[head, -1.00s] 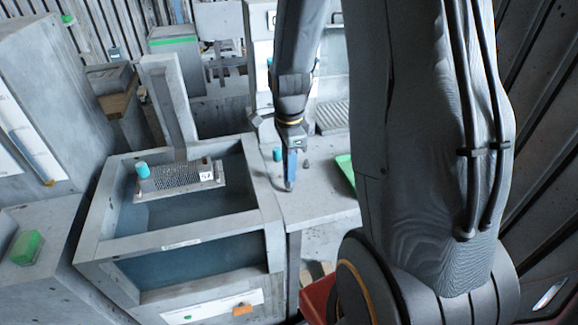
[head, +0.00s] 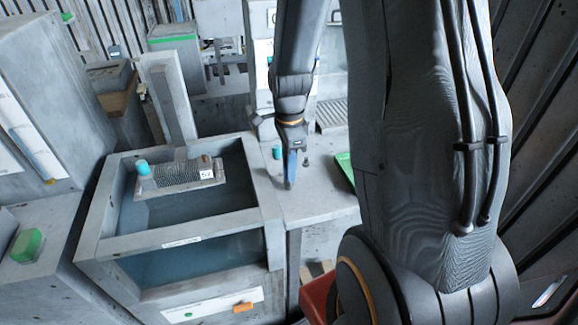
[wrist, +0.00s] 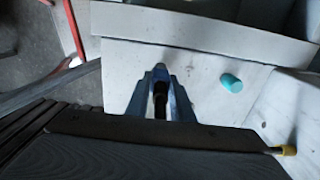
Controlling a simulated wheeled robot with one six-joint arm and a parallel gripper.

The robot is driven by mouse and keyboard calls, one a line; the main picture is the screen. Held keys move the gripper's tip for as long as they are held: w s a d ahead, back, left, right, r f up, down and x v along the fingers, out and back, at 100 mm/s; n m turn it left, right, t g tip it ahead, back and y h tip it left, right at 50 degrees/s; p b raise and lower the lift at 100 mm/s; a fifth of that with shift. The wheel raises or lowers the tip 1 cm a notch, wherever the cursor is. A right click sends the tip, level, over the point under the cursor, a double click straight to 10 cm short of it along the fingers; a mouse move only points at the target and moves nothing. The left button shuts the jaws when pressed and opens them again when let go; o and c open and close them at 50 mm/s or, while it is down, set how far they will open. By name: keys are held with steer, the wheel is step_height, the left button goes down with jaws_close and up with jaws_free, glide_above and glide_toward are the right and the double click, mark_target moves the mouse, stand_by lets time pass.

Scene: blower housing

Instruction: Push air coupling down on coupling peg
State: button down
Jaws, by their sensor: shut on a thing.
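My gripper (head: 290,182) points down at the grey worktop right of the basin, its tip at or just above the surface. In the wrist view my gripper's blue fingers (wrist: 160,78) are closed around a small dark piece (wrist: 160,103). This may be the air coupling; the fingers hide most of it. I cannot make out a peg under it or tell whether they touch. A teal cylinder (head: 277,153) stands on the worktop just behind my gripper and also shows in the wrist view (wrist: 231,83). A small dark knob (head: 307,161) stands right of it.
A grey basin (head: 182,236) stands left of my gripper, with a ribbed block (head: 182,176) and another teal cylinder (head: 143,168) in it. A green tray (head: 345,168) lies at the worktop's right. The worktop's front (head: 310,206) is clear.

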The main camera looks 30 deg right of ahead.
steer(key=shift+f, duration=0.1)
steer(key=c, duration=1.5)
jaws_free()
steer(key=shift+o, duration=0.2)
steer(key=shift+r+b, duration=0.9)
steer(key=shift+r, duration=3)
steer(key=s+a+f+n+b, duration=0.1)
steer(key=s+a+n, duration=0.1)
steer(key=n, duration=0.4)
steer(key=s+a+f+n+t+b, duration=0.1)
steer(key=s+a+n, duration=0.2)
steer(key=n, duration=0.3)
steer(key=s+a+f+n+b, duration=0.1)
steer(key=s+a+f+n, duration=0.1)
steer(key=n, duration=0.4)
steer(key=shift+s+a+f, duration=0.1)
steer(key=shift+s+a, duration=0.1)
steer(key=shift+a, duration=0.7)
steer(key=shift+s+a+f+n, duration=0.1)
steer(key=shift+s+a+n, duration=0.1)
steer(key=shift+n, duration=0.35)
steer(key=shift+s+a+f+n, duration=0.1)
steer(key=shift+s+n, duration=0.05)
steer(key=shift+n, duration=0.4)
